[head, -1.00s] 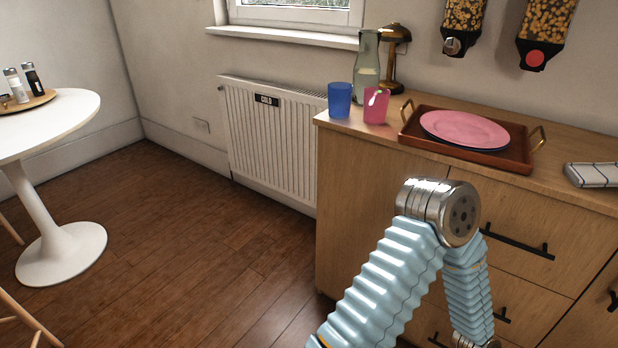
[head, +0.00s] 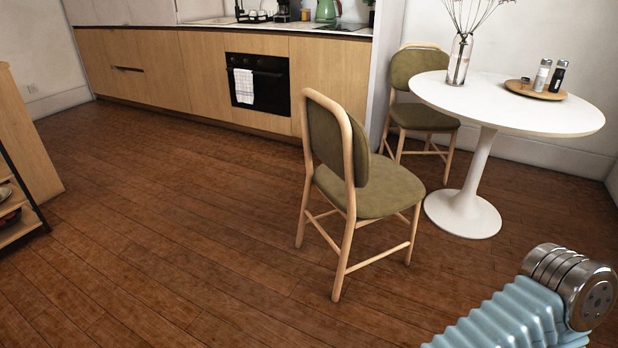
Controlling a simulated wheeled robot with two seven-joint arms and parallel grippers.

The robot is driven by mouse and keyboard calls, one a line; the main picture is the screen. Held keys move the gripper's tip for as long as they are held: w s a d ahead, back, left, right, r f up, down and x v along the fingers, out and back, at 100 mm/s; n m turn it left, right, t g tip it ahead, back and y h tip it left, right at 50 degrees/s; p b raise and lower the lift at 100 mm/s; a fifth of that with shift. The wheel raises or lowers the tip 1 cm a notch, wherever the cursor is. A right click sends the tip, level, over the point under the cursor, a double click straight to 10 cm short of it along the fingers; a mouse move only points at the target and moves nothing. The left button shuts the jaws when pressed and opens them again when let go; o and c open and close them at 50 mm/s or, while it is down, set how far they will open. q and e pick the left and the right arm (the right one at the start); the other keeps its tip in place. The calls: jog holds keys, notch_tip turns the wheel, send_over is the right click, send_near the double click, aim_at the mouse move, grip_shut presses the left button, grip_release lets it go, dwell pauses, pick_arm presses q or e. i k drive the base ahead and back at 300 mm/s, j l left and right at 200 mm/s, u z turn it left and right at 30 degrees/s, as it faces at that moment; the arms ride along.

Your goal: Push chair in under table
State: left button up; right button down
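A chair (head: 372,190) with a light wood frame and olive-green padding stands upright in the middle of the head view. Its backrest is on the left and its seat points right, toward the table. The round white table (head: 500,112) on a single pedestal stands at the right. The chair's seat is apart from the pedestal, at the table's near left side. A second matching chair (head: 424,116) stands behind the table, against the wall. Part of my arm shows at the lower right; neither gripper is in view.
On the table are a glass vase (head: 459,62) with stems and a round wooden tray (head: 535,90) with shakers. A kitchen counter with an oven (head: 258,84) runs along the back. A wooden cabinet (head: 22,145) stands at left. The floor left of the chair is clear.

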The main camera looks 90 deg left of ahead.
aim_at(365, 187)
jog(key=u, duration=0.45)
jog(key=l+u, duration=0.15)
jog(key=u, duration=0.7)
jog(key=l+u, duration=0.15)
jog(key=u, duration=0.75)
jog(key=l+u, duration=0.1)
jog(key=u, duration=0.3)
jog(key=k+j, duration=0.05)
